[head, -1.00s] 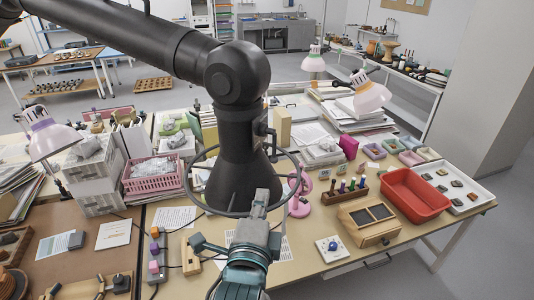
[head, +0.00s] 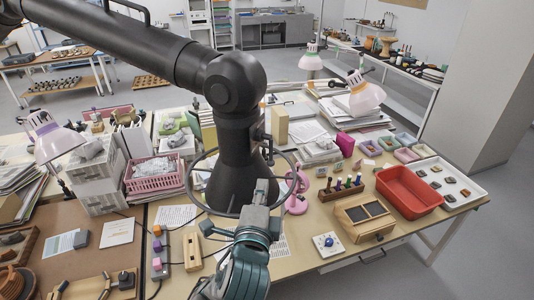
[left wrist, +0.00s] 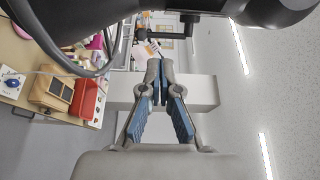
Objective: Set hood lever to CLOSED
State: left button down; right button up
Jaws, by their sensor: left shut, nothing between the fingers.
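The black extraction hood (head: 236,165) hangs from a jointed black arm over the table, with a thin ring around its lower cone. A small dark fitting (head: 267,140) sticks out on the right side of its neck. It may be the hood lever, and I cannot read its setting. My left gripper (head: 262,186) is in front of the hood's lower right edge, by the ring. I cannot tell whether it touches the ring. In the left wrist view, its fingertips (left wrist: 160,66) are together with nothing between them. My right gripper is out of view.
The black duct arm (head: 130,40) crosses the upper left. A pink microscope-like stand (head: 297,190) is close to the right of my left gripper. A red tray (head: 408,190), a wooden box (head: 362,222) and a pink basket (head: 153,175) crowd the table.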

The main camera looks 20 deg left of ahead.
aim_at(270, 156)
pick_arm(q)
jog(key=w+p, duration=0.2)
jog(key=w, duration=0.1)
jog(key=w+a+p, duration=0.1)
jog(key=w+p, duration=0.1)
jog(key=w, duration=0.1)
jog(key=w+p, duration=0.2)
jog(key=w, duration=0.2)
jog(key=shift+a+f, duration=0.15)
jog(key=shift+d, duration=0.3)
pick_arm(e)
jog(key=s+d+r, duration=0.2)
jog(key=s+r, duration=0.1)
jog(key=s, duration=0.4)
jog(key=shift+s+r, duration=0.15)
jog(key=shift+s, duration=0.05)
pick_arm(q)
jog(key=shift+w, duration=0.1)
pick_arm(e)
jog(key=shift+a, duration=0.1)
